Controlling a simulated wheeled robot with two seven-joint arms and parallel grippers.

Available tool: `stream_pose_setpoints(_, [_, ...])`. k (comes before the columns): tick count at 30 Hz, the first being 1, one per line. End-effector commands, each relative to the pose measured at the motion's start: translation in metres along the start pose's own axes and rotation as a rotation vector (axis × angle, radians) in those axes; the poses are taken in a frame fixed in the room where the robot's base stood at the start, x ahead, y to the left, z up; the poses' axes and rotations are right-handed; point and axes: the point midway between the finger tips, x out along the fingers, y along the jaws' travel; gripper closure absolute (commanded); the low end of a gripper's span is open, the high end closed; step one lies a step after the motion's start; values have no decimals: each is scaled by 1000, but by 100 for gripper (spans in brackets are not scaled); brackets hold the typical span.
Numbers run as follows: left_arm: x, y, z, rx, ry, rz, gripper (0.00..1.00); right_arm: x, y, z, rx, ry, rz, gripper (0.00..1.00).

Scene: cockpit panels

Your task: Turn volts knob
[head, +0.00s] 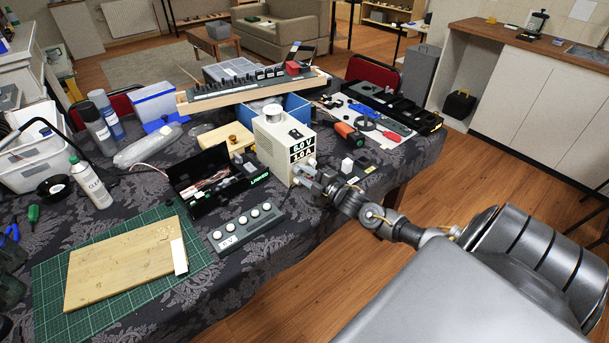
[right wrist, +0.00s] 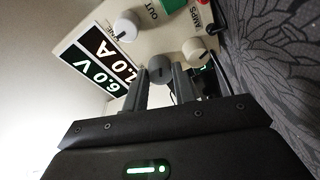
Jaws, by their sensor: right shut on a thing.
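A cream power supply (head: 268,142) stands near the table's front edge, its display reading 6.0 V and 1.0 A. Its display (right wrist: 95,62) also shows tilted in the right wrist view. My right gripper (head: 308,174) is at the panel's lower part. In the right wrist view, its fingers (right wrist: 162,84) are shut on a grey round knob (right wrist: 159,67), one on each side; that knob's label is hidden. A white knob (right wrist: 125,27) and a cream knob (right wrist: 195,50) near the AMPS label sit apart from the fingers. My left gripper is not in view.
An open black case (head: 205,185) with wires and a grey button strip (head: 246,228) lie left of the supply. A blue bin (head: 290,105) stands behind it. Small blocks (head: 347,165) lie to its right. The floor beyond the table's front edge is clear.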

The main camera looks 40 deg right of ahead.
Motion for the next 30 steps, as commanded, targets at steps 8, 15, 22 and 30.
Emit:
stream_pose_setpoints(8, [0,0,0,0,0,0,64,0,-1,0,37,1,4,96])
stream_pose_setpoints(15, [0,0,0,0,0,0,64,0,-1,0,36,1,4,64])
stream_pose_setpoints(22, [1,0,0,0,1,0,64,-6,-1,1,35,1,4,64])
stream_pose_setpoints(30, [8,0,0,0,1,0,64,-53,-4,1,36,1,1,64])
